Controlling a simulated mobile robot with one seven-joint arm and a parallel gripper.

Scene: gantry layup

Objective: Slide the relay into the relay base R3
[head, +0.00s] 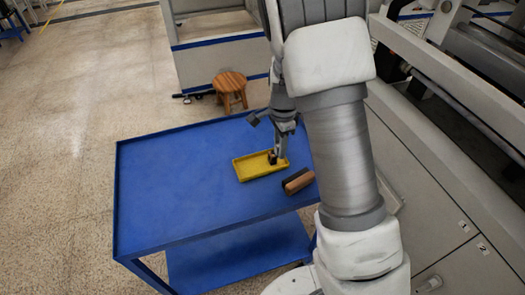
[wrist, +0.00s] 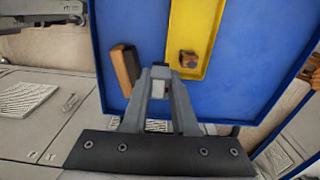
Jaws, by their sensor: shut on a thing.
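My gripper (wrist: 159,78) is shut on a small pale thing between its fingertips. I take it for the relay (wrist: 157,93), but the fingers hide most of it. In the head view my gripper (head: 280,152) points down over the right end of a yellow tray (head: 250,172). A small brown block with a dark face (wrist: 188,58) lies in the tray, apart from the fingertips in the wrist view. I cannot tell what this block is. No relay base marked R3 can be made out in either view.
The tray stands on a blue cart (head: 180,185). A brush with a wooden side (head: 298,181) lies beside the tray. The cart's left half is clear. A large grey machine (head: 450,215) borders it on the right, and a wooden stool (head: 230,82) stands behind.

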